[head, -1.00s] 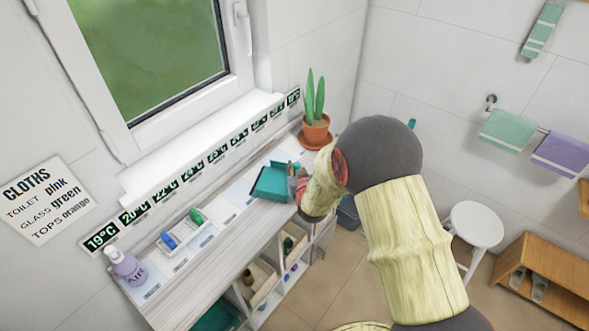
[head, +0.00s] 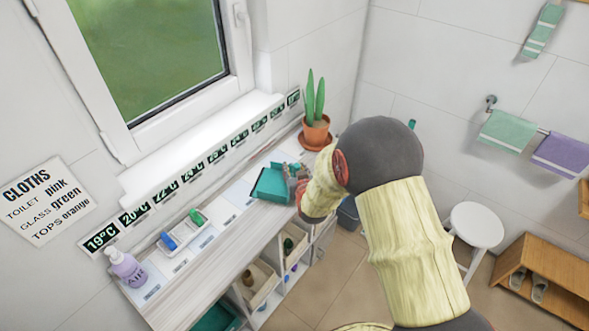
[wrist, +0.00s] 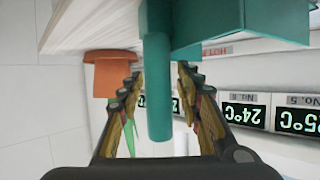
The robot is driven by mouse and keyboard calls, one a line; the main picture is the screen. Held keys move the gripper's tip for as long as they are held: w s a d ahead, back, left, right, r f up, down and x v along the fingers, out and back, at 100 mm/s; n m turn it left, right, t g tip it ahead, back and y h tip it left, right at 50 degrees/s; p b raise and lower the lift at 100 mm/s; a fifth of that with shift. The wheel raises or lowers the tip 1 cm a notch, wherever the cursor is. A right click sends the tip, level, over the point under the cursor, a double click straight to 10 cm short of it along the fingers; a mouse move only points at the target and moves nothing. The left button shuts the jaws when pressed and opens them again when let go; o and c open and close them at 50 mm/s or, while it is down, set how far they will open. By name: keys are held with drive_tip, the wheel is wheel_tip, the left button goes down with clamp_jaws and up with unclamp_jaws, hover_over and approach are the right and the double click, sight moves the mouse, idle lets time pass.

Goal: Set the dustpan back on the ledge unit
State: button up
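The teal dustpan (head: 268,184) is on the top of the ledge unit (head: 215,255), toward its far end near the plant. I cannot tell whether all of it rests flat. In the wrist view its round handle (wrist: 158,95) points toward me, between the two fingers of my gripper (wrist: 159,72). A narrow gap shows on each side of the handle, so the fingers look open around it. In the head view my gripper (head: 298,182) is at the handle side of the dustpan, partly hidden by my arm.
A potted plant (head: 315,131) stands at the far end of the ledge. A white tray (head: 187,243) with blue and green items and a purple soap bottle (head: 127,268) stand at the near end. Temperature labels run along the wall. A white stool (head: 477,225) is at right.

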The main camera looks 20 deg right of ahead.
drive_tip(key=d+p+v, duration=0.1)
drive_tip(key=p+v, duration=0.1)
drive_tip(key=v, duration=0.9)
drive_tip(key=s+a+r+g+y, duration=0.1)
drive_tip(key=s+r+g, duration=0.1)
drive_tip(key=s+r, duration=0.35)
drive_tip(key=s+a+r+g, duration=0.1)
drive_tip(key=s+a+r, duration=0.1)
drive_tip(key=r, duration=0.6)
drive_tip(key=s+r+g, duration=0.2)
drive_tip(key=s+r, duration=0.2)
drive_tip(key=s, duration=0.7)
drive_tip(key=s+r+n+g, duration=0.1)
drive_tip(key=s+r+g, duration=0.1)
drive_tip(key=s, duration=0.9)
drive_tip(key=shift+d+r+g+b, duration=0.3)
drive_tip(key=shift+r+g+b, duration=0.1)
drive_tip(key=shift+r, duration=0.45)
drive_tip(key=shift+d, duration=0.1)
drive_tip(key=shift+c, duration=0.6)
